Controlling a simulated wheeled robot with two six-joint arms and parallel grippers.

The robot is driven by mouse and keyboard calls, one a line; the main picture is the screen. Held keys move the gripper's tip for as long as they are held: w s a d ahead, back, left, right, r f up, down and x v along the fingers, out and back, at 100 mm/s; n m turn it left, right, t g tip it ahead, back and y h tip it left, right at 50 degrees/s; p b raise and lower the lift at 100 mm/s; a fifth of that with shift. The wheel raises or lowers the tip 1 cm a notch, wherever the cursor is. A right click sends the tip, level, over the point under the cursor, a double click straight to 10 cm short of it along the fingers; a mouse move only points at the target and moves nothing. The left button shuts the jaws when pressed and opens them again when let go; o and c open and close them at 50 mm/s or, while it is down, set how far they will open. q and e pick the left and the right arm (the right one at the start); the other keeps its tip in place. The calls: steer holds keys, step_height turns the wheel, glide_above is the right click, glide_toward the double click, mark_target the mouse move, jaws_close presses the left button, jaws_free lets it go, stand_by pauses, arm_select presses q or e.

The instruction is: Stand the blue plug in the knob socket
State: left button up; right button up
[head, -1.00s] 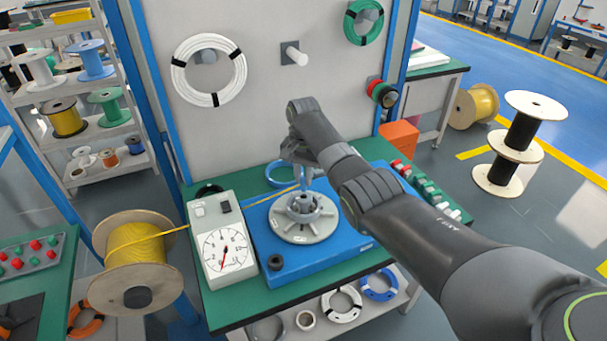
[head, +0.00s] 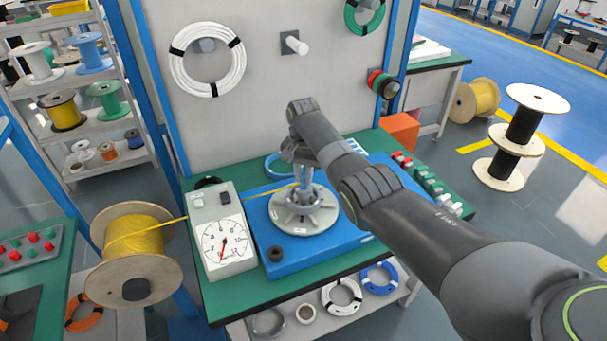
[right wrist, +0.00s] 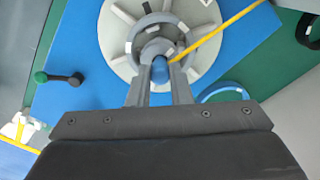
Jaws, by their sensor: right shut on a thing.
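My right gripper (head: 304,178) is over the round grey knob (head: 297,219) on the blue machine base (head: 330,254). In the right wrist view its two fingers (right wrist: 160,84) are shut on the blue plug (right wrist: 160,70), whose rounded blue end shows between the fingertips. The plug is over the middle of the grey spoked knob (right wrist: 120,42), at its inner ring and hub. The fingers hide most of the plug, and I cannot tell how deep it stands in the socket. My left gripper is not in view.
A white dial gauge box (head: 222,235) stands left of the base. A yellow cable (head: 173,222) runs from a wooden spool (head: 137,262) over the gauge to the knob. A button panel (head: 425,178) and orange box (head: 400,131) are at right.

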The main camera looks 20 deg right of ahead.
steer(key=shift+f, duration=0.35)
stand_by(0.6)
steer(key=o, duration=0.8)
step_height(320, 180, up, 8)
steer(key=p, duration=0.8)
steer(key=shift+r+p, duration=0.1)
steer(key=shift+p, duration=0.2)
steer(key=shift+f, duration=0.2)
